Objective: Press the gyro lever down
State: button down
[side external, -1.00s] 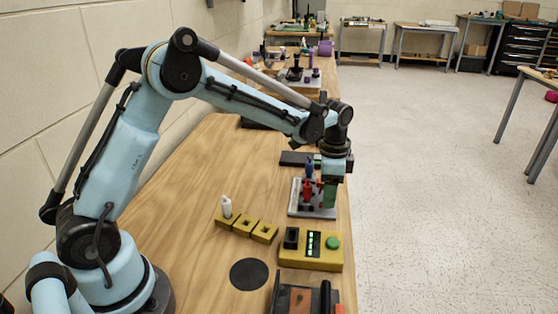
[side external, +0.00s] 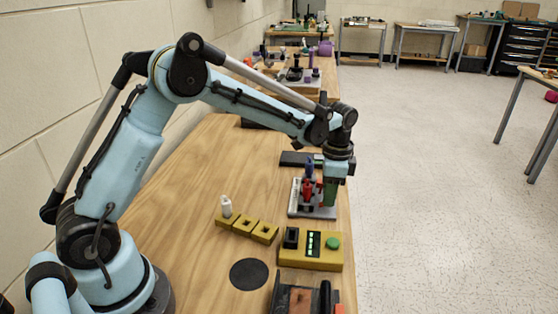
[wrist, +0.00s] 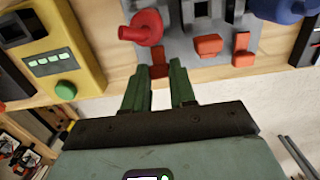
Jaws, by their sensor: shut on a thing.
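My gripper (side external: 331,190) points down at the right side of a grey panel (side external: 298,211) with red and blue fittings. In the wrist view the green fingers of my gripper (wrist: 159,78) stand either side of a small red lever tab (wrist: 158,68) at the panel's edge. A round red knob (wrist: 146,27) sits just above the gripped tab. I see no label naming the gyro lever.
A yellow box (side external: 292,262) with a green button and lit display stands in front of the panel. A dark round pad (side external: 249,274) is nearer. The table's right edge runs close by the panel.

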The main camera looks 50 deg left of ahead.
jog(key=shift+w+d+f+g+y, duration=0.2)
jog(key=shift+d+g+y, duration=0.05)
jog(key=shift+g+y, duration=0.25)
jog(key=shift+w+d+f+g+y, duration=0.15)
jog(key=shift+d+g+y, duration=0.05)
jog(key=shift+g+y, duration=0.3)
jog(key=shift+w+d+f+g+y, duration=0.15)
jog(key=shift+f+g+y, duration=0.1)
jog(key=shift+g+y, duration=0.25)
jog(key=shift+w+d+f+g+y, duration=0.1)
jog(key=shift+w+f+g+y, duration=0.1)
jog(key=shift+g+y, duration=0.3)
jog(key=c, duration=0.9)
grip_release()
